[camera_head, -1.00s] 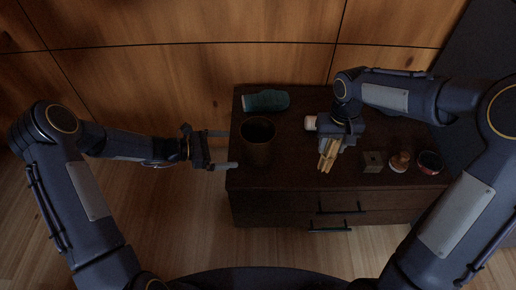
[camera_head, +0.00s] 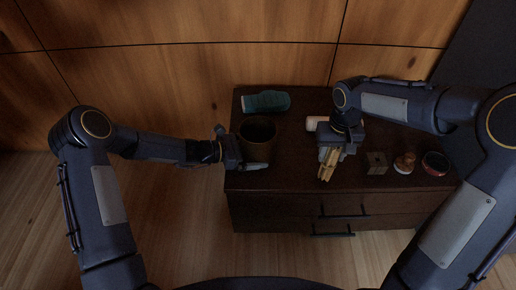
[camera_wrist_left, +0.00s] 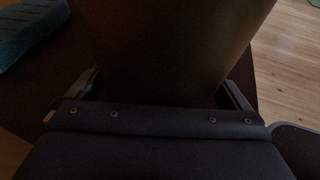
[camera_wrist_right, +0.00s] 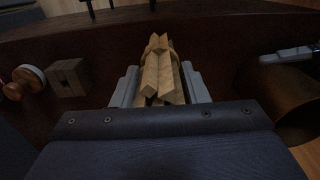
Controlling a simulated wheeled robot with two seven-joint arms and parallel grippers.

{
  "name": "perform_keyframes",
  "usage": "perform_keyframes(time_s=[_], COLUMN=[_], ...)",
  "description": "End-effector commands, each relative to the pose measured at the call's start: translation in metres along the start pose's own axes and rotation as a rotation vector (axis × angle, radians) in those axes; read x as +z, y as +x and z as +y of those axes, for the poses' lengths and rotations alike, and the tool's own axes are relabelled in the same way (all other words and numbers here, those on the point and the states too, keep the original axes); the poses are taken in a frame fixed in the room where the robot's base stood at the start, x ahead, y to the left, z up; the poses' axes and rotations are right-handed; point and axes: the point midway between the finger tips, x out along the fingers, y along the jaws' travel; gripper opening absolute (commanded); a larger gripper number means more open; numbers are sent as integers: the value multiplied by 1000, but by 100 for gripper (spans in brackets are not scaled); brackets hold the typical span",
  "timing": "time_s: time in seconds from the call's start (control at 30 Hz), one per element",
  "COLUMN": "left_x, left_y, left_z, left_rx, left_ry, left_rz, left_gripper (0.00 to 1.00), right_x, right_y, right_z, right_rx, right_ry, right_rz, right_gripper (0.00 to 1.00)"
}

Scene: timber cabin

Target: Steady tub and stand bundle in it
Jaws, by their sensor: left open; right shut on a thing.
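The tub (camera_head: 258,135) is a dark brown round container standing upright near the left end of the dark cabinet top. My left gripper (camera_head: 254,152) is open, with its fingers on either side of the tub. In the left wrist view the tub (camera_wrist_left: 170,45) fills the space between the fingers; contact cannot be told. The bundle (camera_head: 327,165) is several pale wooden sticks tied together. My right gripper (camera_head: 331,155) is shut on it, to the right of the tub. In the right wrist view the bundle (camera_wrist_right: 160,75) sits between both fingers, with a band around it.
A white item (camera_head: 316,123) is behind the right gripper. A small wooden block (camera_head: 376,163), a round wooden item (camera_head: 404,163) and a red-rimmed bowl (camera_head: 435,163) stand at the right. The cabinet (camera_head: 280,210) has drawer handles in front.

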Motion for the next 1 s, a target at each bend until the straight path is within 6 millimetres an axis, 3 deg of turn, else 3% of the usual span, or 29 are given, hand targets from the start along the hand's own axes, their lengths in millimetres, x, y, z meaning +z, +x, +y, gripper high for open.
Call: perform_keyframes(time_s=[0.37, 0.5, 0.67, 0.87, 1.0], left_x=[1, 1, 0, 0, 0], left_y=[4, 4, 4, 4, 4], left_z=[0, 0, 0, 0, 0], left_rx=[0, 0, 0, 0, 0], left_ry=[0, 0, 0, 0, 0], left_rz=[0, 0, 0, 0, 0], left_gripper=[100, 82, 82, 82, 82], right_x=[0, 0, -2, -30, -60], right_y=[1, 1, -1, -29, -73], right_z=[0, 0, -2, -31, -72], right_rx=[0, 0, 0, -2, -4], right_ry=[0, 0, 0, 13, 34], right_rz=[1, 0, 1, 6, 8], right_gripper=[15, 15, 15, 15, 15])
